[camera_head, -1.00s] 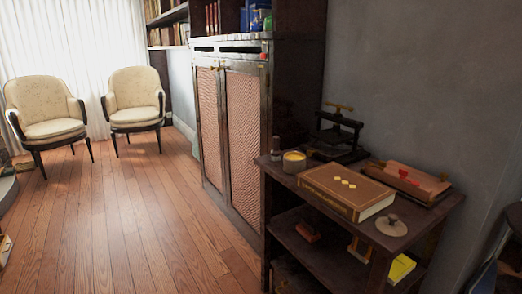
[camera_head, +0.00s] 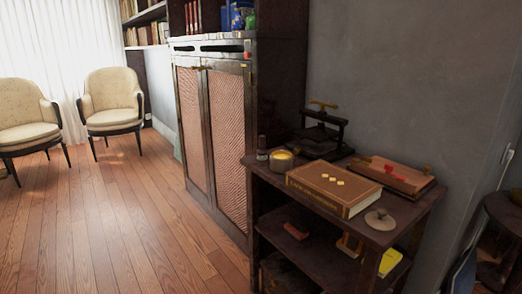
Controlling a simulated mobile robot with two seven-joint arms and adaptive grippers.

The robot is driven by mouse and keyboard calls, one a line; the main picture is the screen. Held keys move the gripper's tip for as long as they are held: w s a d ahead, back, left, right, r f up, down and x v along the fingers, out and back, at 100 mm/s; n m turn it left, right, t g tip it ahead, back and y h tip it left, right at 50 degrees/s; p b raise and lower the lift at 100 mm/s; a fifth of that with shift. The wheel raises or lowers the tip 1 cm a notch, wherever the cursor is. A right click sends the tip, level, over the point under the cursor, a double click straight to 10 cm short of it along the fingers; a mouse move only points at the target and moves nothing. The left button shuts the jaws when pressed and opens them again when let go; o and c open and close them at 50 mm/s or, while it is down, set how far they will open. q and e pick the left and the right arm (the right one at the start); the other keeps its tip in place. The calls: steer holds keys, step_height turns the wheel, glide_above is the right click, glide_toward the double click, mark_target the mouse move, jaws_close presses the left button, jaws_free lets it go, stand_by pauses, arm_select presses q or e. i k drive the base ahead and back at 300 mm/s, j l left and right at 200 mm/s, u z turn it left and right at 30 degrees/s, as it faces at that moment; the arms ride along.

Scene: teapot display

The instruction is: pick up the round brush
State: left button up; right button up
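A small round, flat, pale thing with a knob on top (camera_head: 380,220) lies on the front right corner of the dark wooden side table (camera_head: 352,228). It may be the round brush, but it is too small to be sure. It lies just right of a thick brown book (camera_head: 334,188) and seems apart from it. Neither of my grippers is in view.
The table also holds a yellow-topped pot (camera_head: 281,160), a small dark bottle (camera_head: 262,149), a black press (camera_head: 322,132) and a brown case with a red item (camera_head: 392,175). A tall cabinet (camera_head: 229,148) stands left. The wood floor (camera_head: 130,225) is open.

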mark_target(262, 152)
steer(key=i+j+z, duration=0.1)
steer(key=z, duration=0.75)
steer(key=i+j+z, duration=0.1)
steer(key=z, duration=0.35)
steer(key=j+z, duration=0.35)
steer(key=j, duration=0.25)
steer(key=j+z, duration=0.35)
steer(key=j, duration=0.25)
steer(key=j+z, duration=0.2)
steer(key=j, duration=0.95)
steer(key=k, duration=0.05)
